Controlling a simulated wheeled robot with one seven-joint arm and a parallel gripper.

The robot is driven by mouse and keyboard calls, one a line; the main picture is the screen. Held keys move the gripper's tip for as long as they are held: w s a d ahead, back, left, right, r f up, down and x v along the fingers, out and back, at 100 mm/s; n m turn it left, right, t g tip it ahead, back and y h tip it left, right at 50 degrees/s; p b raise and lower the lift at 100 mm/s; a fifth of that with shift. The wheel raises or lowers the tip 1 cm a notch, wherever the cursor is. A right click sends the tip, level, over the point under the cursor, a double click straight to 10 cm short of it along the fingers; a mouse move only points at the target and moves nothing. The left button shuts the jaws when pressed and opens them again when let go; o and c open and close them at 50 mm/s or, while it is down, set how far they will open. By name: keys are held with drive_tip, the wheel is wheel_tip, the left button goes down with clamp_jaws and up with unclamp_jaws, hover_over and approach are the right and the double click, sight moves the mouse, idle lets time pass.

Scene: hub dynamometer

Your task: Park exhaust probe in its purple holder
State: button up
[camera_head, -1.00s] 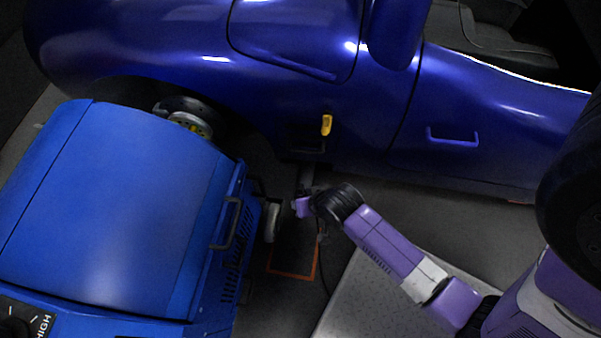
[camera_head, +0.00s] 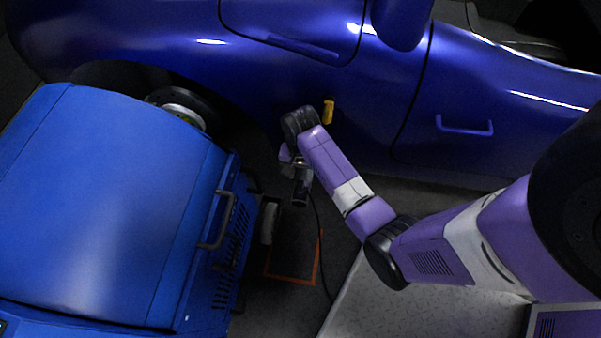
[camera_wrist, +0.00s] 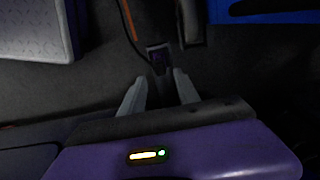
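My gripper (camera_head: 299,178) is low in the gap between the blue cabinet and the blue car, pointing down. In the wrist view its two grey fingers (camera_wrist: 160,76) come close around a small dark, slightly purple piece with a cable running from it. I take this piece to be the exhaust probe (camera_wrist: 158,57); it also shows dark below my gripper in the head view (camera_head: 300,196). The cable (camera_head: 323,245) trails down to the floor. I cannot make out the purple holder for certain in either view.
The blue cabinet (camera_head: 110,200) with a side handle fills the left. The blue car (camera_head: 270,70) spans the back, with a small yellow piece (camera_head: 328,111) on its side. An orange floor outline (camera_head: 292,280) and a grey textured platform (camera_head: 400,308) lie in front.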

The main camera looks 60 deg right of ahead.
sight(300, 183)
wheel_tip(300, 183, down, 4)
drive_tip(key=b, duration=0.3)
drive_tip(key=shift+b, duration=0.3)
drive_tip(key=shift+f+b, duration=0.65)
drive_tip(key=shift+f, duration=1.1)
clamp_jaws()
drive_tip(key=shift+r+p, duration=0.75)
drive_tip(key=shift+p, duration=0.3)
drive_tip(key=shift+r+p, duration=2.05)
drive_tip(key=shift+p, duration=0.4)
